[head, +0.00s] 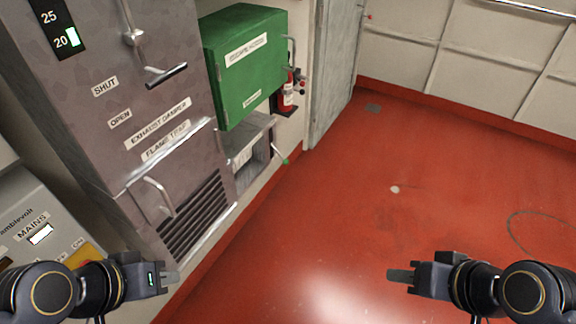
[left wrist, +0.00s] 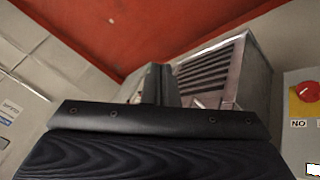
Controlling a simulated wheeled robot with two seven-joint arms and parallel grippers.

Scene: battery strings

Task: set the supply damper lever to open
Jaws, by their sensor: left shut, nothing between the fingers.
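No lever with a readable supply damper label shows. A metal handle (head: 166,75) sticks out of the tall grey cabinet, beside the labels SHUT (head: 105,87) and OPEN (head: 120,119) and above an EXHAUST DAMPER label (head: 158,124). A thin rod with a green tip (head: 284,160) sticks out near the grey box under the green box; I cannot tell what it is. My left gripper (head: 172,277) is shut and empty, low in front of the cabinet; its fingers also show in the left wrist view (left wrist: 160,84). My right gripper (head: 400,275) looks shut and empty above the floor.
A green box (head: 245,65) hangs on the wall, with a red extinguisher (head: 287,92) beside it. A louvred vent (head: 195,218) is low on the cabinet. A MAINS panel (head: 40,225) stands at left. The red floor (head: 400,150) is mostly clear.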

